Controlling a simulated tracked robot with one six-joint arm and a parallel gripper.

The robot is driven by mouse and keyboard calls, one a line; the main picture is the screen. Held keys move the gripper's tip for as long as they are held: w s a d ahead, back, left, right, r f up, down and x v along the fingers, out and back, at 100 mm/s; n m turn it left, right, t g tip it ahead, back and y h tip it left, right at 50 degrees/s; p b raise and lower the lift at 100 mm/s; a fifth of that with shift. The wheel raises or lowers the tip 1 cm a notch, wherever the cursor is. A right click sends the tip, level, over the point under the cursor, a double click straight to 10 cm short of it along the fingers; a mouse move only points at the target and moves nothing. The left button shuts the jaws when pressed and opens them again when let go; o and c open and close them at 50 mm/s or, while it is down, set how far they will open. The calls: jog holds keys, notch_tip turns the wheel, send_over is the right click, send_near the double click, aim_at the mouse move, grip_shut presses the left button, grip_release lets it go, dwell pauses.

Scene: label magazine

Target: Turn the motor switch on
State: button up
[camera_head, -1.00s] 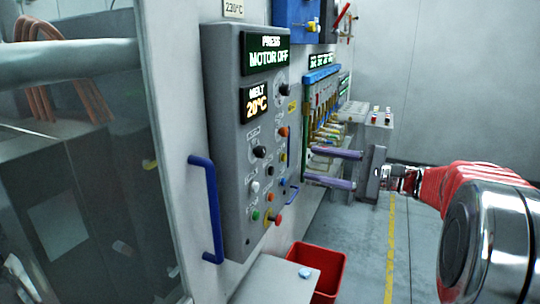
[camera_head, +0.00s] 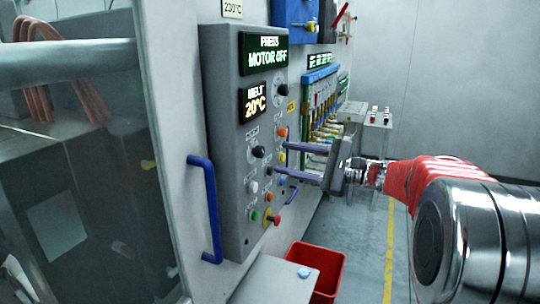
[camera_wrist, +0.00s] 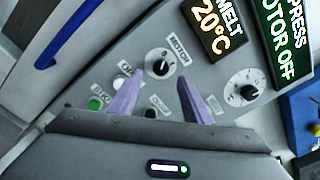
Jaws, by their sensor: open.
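The motor switch (camera_head: 259,152) is a black round knob on the grey control panel (camera_head: 225,190). In the wrist view the motor switch (camera_wrist: 160,63) has a white pointer mark and a "MOTOR" label beside it. The panel's upper display (camera_head: 264,52) reads "PRESS MOTOR OFF". My gripper (camera_head: 283,160) is open, its two purple fingers pointing at the panel, to the right of the switch. In the wrist view my gripper (camera_wrist: 159,78) shows empty, with the knob between and just beyond the fingertips. I see no contact with the knob.
A second black dial (camera_wrist: 245,87) lies beside the fingers. White, green (camera_wrist: 95,103) and red buttons sit low on the panel. A blue handle (camera_head: 208,210) is on the door at left. A red bin (camera_head: 327,270) stands below. The floor at right is clear.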

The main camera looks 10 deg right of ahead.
aim_at(263, 154)
jog(key=shift+x, duration=3.15)
jog(key=shift+c, duration=0.4)
